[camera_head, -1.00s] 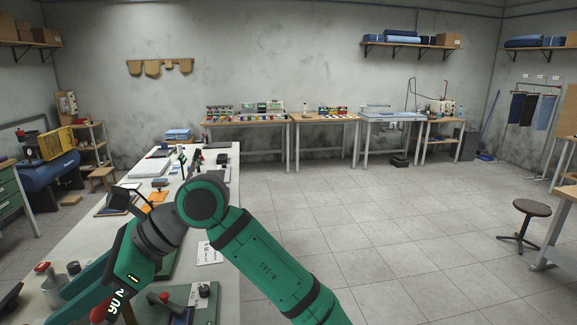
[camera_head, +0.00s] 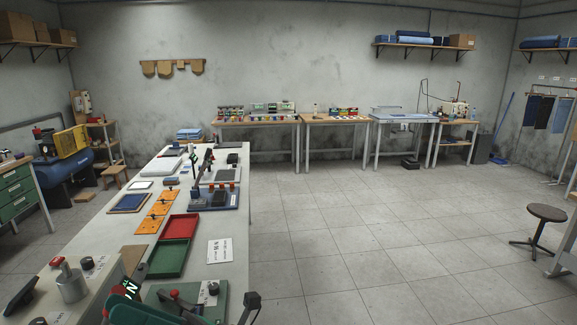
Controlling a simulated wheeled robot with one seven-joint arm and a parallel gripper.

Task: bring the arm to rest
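My gripper's fingers do not show in the head view. Only a small green and dark part of what looks like my arm shows at the bottom edge, left of the middle, low over the near end of the long bench (camera_head: 216,280). Whether anything is in the gripper is hidden. A dark knob on a thin stalk shows at the bottom edge, right of that part; I cannot tell whether it is mine.
A red tray (camera_head: 180,227), a green tray (camera_head: 168,259), orange plates (camera_head: 155,210), a white card (camera_head: 220,251) and a lever press (camera_head: 200,180) stand on the bench. A stool (camera_head: 546,213) is at the right. The floor (camera_head: 350,235) between is clear.

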